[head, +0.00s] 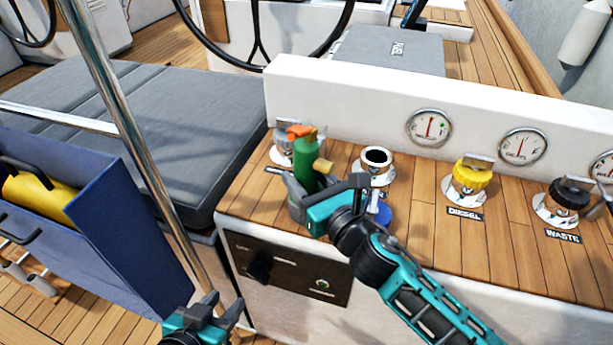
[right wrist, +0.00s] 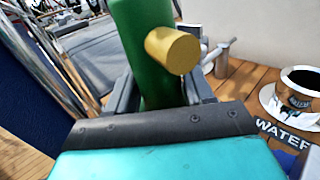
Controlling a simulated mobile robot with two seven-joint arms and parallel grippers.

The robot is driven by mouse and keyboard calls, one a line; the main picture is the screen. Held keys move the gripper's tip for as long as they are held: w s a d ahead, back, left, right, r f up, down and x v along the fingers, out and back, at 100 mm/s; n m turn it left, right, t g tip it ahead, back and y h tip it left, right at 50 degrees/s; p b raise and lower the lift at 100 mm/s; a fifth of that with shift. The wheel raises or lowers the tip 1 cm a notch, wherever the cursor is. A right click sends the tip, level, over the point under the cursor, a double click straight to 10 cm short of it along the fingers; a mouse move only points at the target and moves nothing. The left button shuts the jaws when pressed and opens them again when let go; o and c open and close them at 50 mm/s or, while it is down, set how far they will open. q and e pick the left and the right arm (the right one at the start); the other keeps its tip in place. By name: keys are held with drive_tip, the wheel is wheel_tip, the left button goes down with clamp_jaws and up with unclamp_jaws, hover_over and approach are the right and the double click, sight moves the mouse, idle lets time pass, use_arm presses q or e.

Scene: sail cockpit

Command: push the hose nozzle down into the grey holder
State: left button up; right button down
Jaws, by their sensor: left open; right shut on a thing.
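The hose nozzle (head: 306,165) is green with an orange top and a brass stub on its side. It stands roughly upright near the counter's left front edge. My right gripper (head: 308,190) is shut on its lower body. In the right wrist view the nozzle (right wrist: 141,45) stands between the grey fingers (right wrist: 155,95). Grey parts show around the nozzle's lower end in the head view; I cannot clearly separate the grey holder from my fingers. The nozzle's bottom end is hidden. My left gripper (head: 217,306) is open and empty, low in front of the counter.
Beside the nozzle are an open water filler (head: 376,160) and a blue cap (head: 379,212). The yellow diesel cap (head: 472,175) and black waste cap (head: 568,195) are farther right. A steel pole (head: 112,95) and blue box (head: 105,225) stand left.

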sight(313, 190)
drive_tip(key=shift+f+b, duration=0.35)
drive_tip(key=shift+f, duration=0.05)
drive_tip(key=c, duration=0.7)
unclamp_jaws()
drive_tip(key=shift+f, duration=0.1)
drive_tip(key=shift+p+v, duration=0.3)
drive_tip(key=shift+v, duration=2.4)
drive_tip(key=v, duration=0.5)
drive_tip(key=shift+s+d, duration=0.2)
drive_tip(key=shift+s, duration=0.05)
